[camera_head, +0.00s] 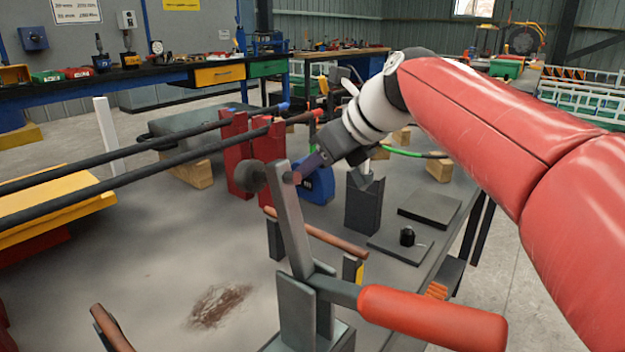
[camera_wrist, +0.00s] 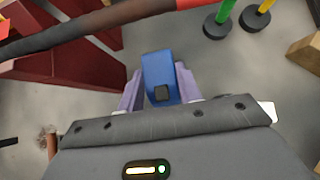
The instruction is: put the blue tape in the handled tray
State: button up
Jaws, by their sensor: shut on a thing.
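The blue tape (camera_head: 319,186) is a rounded blue case at the middle of the bench, beside the red blocks. It also shows in the wrist view (camera_wrist: 159,68), between two purple fingers, with a dark square on its near end. My gripper (camera_head: 306,168) (camera_wrist: 160,86) is shut on it from above. I cannot tell whether the tape touches the bench. A brown bar (camera_head: 318,233) like a handle runs between dark upright plates in front of the tape. It may belong to the handled tray, whose body I cannot make out behind the clamp.
Long dark bars (camera_head: 150,172) cross the left side above the bench, on red blocks (camera_head: 237,150). A clamp with a red handle (camera_head: 430,318) stands in front. A dark block (camera_head: 363,205) and a flat dark plate (camera_head: 430,208) lie to the right.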

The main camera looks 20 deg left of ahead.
grip_shut()
jog(key=shift+r, duration=0.1)
